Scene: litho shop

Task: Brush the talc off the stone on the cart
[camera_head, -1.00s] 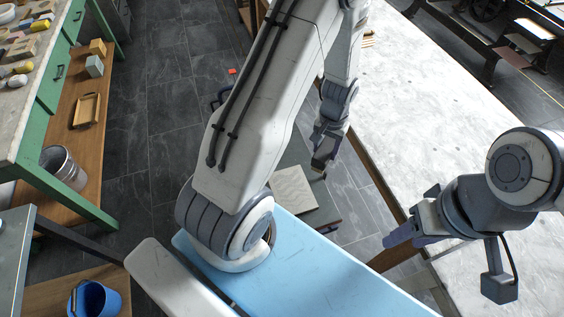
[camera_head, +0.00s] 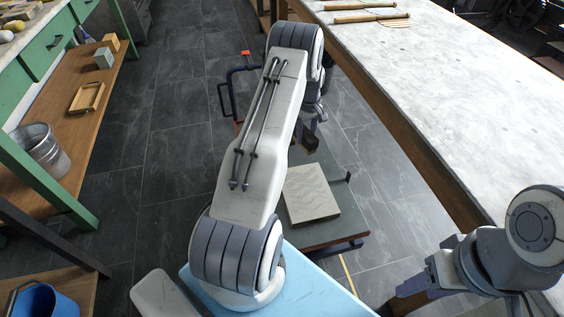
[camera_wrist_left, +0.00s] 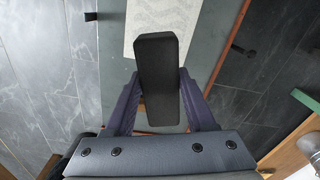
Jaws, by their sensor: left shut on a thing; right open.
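The stone (camera_head: 312,192) is a pale grey slab with a faint wavy pattern on its top. It lies on the grey-green top of the low cart (camera_head: 338,231), and its edge also shows in the left wrist view (camera_wrist_left: 197,14). My left gripper (camera_head: 308,140) is above the far side of the cart, partly hidden by my arm. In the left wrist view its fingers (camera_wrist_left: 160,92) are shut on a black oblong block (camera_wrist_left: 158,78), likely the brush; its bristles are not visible. My right gripper (camera_head: 412,290) is open and empty, near the stone-topped table's edge.
A long marble-topped table (camera_head: 440,90) runs along the right, with wooden-handled tools (camera_head: 365,16) at its far end. A green bench with a wooden shelf (camera_head: 70,130) stands left, holding a metal bucket (camera_head: 40,150). A blue bucket (camera_head: 40,302) is lower left. Dark floor lies between.

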